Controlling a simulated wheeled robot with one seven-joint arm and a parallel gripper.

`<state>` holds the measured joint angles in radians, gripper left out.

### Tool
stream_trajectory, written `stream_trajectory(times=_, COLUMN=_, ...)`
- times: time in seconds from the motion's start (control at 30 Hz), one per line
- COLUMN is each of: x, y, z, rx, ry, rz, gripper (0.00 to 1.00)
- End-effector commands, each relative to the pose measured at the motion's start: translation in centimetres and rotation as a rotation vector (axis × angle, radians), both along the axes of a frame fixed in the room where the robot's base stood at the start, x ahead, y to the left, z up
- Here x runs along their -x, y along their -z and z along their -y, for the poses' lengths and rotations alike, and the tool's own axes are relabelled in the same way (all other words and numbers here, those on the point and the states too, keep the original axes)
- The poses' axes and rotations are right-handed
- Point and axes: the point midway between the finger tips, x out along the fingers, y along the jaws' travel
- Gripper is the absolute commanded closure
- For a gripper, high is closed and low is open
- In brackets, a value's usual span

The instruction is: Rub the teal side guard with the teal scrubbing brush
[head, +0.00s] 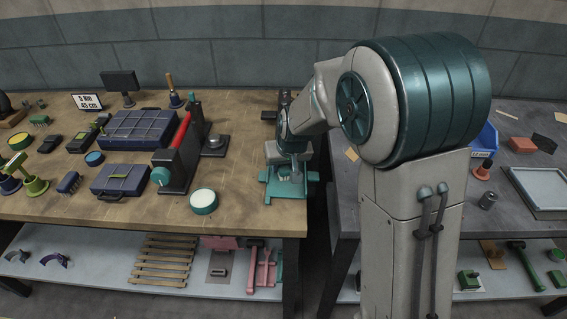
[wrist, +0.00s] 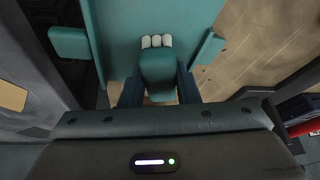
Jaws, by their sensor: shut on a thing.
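The teal side guard (wrist: 120,30) fills the upper middle of the wrist view, with a teal block sticking out on either side. In the head view the teal side guard (head: 272,190) lies at the right front edge of the wooden bench. My gripper (wrist: 160,88) is shut on the teal scrubbing brush (wrist: 158,66), with a dark finger on each side. The brush's pale bristle tufts (wrist: 157,41) show in front of the teal surface; I cannot tell whether they touch it. In the head view my gripper (head: 289,165) is over the guard, and the arm partly hides both.
The wooden bench (head: 120,210) carries blue cases (head: 140,128), a dark stand with a red bar (head: 180,150) and a round teal-rimmed tub (head: 204,201) left of the guard. A gap separates it from the grey bench (head: 345,205) on the right.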

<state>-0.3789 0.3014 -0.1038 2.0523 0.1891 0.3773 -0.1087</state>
Motion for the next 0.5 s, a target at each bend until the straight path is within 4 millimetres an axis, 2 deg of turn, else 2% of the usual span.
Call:
stream_trajectory(times=0.2, x=0.0, y=-0.1, z=-1.2, rx=0.000, ry=-0.001, rz=0.000, gripper=1.00)
stream_trajectory(times=0.5, x=-0.1, y=0.0, z=-1.3, rx=-0.001, ry=0.001, rz=0.001, gripper=1.00)
